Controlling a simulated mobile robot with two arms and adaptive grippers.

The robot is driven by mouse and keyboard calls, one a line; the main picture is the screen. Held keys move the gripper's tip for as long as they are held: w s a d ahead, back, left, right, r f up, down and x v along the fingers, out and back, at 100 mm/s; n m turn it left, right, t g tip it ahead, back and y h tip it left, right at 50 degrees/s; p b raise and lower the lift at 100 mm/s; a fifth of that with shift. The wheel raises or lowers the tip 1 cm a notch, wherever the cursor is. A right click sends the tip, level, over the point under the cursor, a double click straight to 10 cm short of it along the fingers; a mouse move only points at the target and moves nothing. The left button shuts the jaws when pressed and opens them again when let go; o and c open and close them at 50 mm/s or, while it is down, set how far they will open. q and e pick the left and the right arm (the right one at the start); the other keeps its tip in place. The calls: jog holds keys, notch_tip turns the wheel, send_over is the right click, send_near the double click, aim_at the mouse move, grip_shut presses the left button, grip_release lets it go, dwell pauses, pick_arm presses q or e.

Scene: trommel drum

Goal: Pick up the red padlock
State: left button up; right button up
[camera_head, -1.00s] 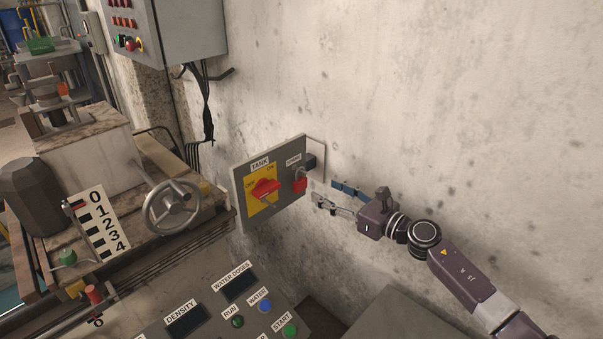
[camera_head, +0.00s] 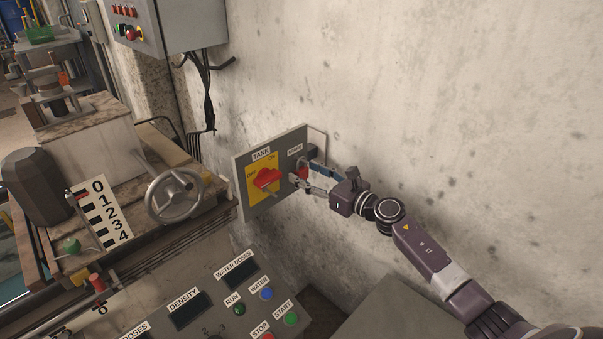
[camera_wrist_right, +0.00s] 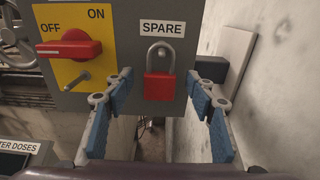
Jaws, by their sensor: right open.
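The red padlock (camera_wrist_right: 160,86) hangs by its grey shackle under the SPARE label on the grey tank panel (camera_wrist_right: 115,38). In the head view the padlock (camera_head: 303,173) is partly covered by my right gripper (camera_head: 307,178). In the right wrist view my right gripper (camera_wrist_right: 160,98) is open, with one blue-padded finger on each side of the padlock. There is a visible gap between the padlock and each finger. My left gripper is not in view.
A red rotary switch (camera_wrist_right: 70,49) on a yellow plate and a small metal peg (camera_wrist_right: 84,78) sit left of the padlock. The concrete wall (camera_head: 440,100) is close on the right. A control console (camera_head: 215,305) with buttons lies below.

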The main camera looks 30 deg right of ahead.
jog(key=c, duration=1.3)
jog(key=shift+c, duration=0.2)
jog(key=shift+r, duration=0.2)
